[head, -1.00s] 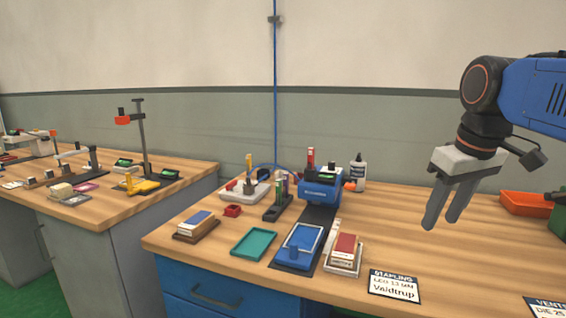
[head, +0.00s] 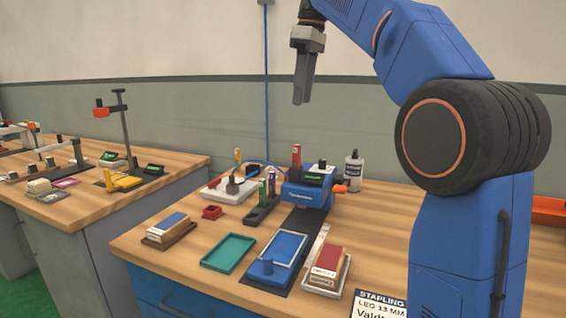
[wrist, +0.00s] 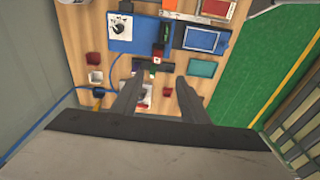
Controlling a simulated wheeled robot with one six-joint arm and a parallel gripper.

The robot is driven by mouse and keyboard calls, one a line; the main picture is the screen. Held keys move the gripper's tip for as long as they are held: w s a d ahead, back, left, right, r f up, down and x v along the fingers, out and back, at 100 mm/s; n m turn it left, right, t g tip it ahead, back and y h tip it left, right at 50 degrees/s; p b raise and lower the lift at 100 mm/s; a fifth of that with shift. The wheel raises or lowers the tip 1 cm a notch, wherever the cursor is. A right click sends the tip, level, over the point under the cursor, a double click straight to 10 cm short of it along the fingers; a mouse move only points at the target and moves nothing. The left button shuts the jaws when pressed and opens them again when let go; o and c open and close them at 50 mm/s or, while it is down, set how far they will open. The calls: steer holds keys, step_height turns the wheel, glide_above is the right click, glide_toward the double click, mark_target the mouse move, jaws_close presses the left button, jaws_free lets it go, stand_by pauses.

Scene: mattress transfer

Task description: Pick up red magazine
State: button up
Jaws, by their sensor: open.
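A slim upright red magazine (head: 297,155) shows in the head view at the left side of the blue stapling machine (head: 309,190). Its lower end is hidden, so I cannot tell what it stands in. A dark rack (head: 260,213) with upright green and purple pieces stands just left of the machine. My gripper (head: 302,101) is above the bench, higher than the red magazine and apart from it, pointing down. In the wrist view my gripper (wrist: 161,78) is open, its fingers spread and empty above the bench items.
A teal tray (head: 229,253), a blue fixture (head: 278,255) and a red-and-white box (head: 328,262) lie towards the front. A blue cable (head: 267,100) hangs at the wall. A second bench is at left.

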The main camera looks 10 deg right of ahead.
glide_above(296, 155)
steer(key=f, duration=1.1)
steer(key=shift+w+f, duration=0.3)
steer(key=shift+f, duration=0.1)
steer(key=f, duration=0.4)
steer(key=shift+w+d, duration=0.2)
steer(key=shift+d, duration=0.1)
steer(key=shift+f, duration=0.75)
steer(key=shift+w, duration=0.1)
jaws_close()
